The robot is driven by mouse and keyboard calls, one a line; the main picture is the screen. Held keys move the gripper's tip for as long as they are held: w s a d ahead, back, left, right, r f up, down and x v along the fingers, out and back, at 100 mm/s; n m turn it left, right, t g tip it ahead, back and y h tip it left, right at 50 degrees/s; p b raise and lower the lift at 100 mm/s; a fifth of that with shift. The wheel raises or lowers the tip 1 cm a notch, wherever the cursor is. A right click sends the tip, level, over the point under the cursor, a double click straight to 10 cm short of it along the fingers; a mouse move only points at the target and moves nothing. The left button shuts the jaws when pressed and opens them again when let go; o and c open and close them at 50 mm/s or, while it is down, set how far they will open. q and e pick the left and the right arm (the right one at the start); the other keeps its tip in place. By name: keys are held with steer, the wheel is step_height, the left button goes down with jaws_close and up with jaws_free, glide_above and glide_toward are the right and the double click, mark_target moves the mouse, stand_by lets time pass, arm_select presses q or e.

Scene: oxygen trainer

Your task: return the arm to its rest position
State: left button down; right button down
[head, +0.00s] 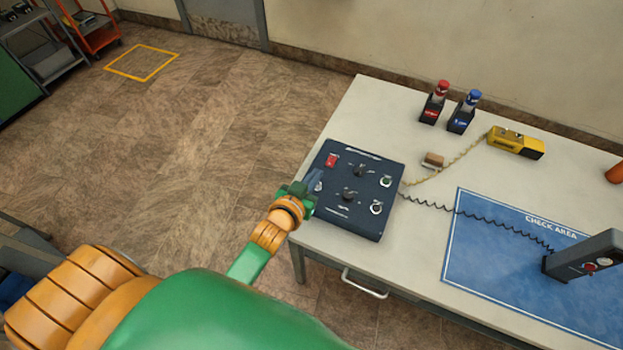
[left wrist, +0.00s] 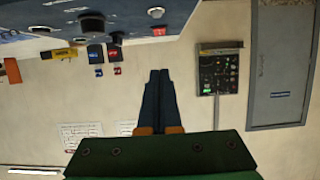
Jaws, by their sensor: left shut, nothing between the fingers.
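My left gripper (head: 314,184) is at the left edge of the dark blue control box (head: 357,188), close to its knobs. I cannot tell whether it touches the box. In the left wrist view the two dark fingers of my left gripper (left wrist: 158,78) lie together, with nothing between them. The control box (left wrist: 40,35) fills the top of that view. In the head view the box has a red switch (head: 331,160), black knobs and round dials on its face. My right gripper is not in view.
Open floor (head: 190,150) lies left of the table.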

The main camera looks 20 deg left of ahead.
arm_select(q)
steer(key=shift+s, duration=0.65)
steer(key=shift+s+r, duration=0.1)
steer(key=shift+s, duration=0.1)
steer(key=s+f+m+g, duration=0.25)
steer(key=s+g, duration=0.75)
steer(key=s, duration=0.9)
step_height(320, 180, down, 20)
steer(key=s+a+g+b, duration=0.1)
steer(key=s+g+b, duration=0.1)
steer(key=s, duration=0.1)
steer(key=s+a+f+g, duration=0.1)
steer(key=s+a+f, duration=0.1)
steer(key=s+f, duration=0.8)
steer(key=shift+s+b, duration=0.3)
steer(key=shift+s, duration=0.35)
